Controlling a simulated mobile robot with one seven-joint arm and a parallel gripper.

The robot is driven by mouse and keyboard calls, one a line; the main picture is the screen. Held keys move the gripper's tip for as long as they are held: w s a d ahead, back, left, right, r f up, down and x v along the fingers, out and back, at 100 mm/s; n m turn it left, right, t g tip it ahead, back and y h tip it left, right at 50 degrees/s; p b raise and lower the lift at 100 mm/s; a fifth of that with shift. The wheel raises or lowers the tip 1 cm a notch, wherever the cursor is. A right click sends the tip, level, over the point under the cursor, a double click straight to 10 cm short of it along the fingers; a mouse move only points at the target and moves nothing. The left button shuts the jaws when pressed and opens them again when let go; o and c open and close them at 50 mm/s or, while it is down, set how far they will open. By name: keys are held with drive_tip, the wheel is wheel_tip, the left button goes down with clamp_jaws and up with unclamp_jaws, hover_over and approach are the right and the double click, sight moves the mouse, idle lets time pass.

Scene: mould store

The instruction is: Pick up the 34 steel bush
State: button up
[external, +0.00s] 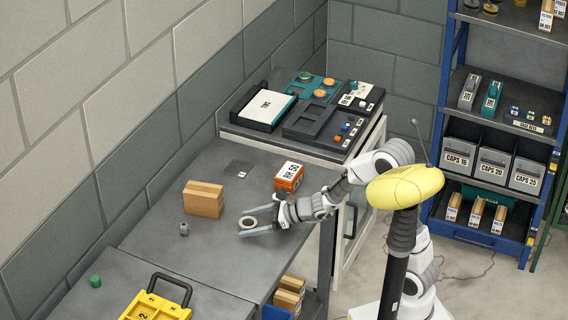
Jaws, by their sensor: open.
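My gripper (246,222) is open, low over the grey worktop (190,258), with its fingers pointing left. A pale ring with a dark hole (248,223) lies between the two fingers; it looks like a bush, but no number can be read on it. I cannot tell whether the fingers touch it. A small grey metal piece (184,229) stands on the worktop further left, clear of my gripper. It is too small to tell what it is.
A cardboard box (203,200) stands behind and left of my gripper, and an orange labelled box (289,176) stands behind it. A yellow case (155,306) and green cylinder (95,281) are at front left.

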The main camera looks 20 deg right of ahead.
drive_tip(key=shift+w+a+f, duration=0.2)
drive_tip(key=shift+a+f, duration=0.05)
drive_tip(key=shift+a, duration=0.2)
drive_tip(key=shift+r, duration=0.1)
clamp_jaws()
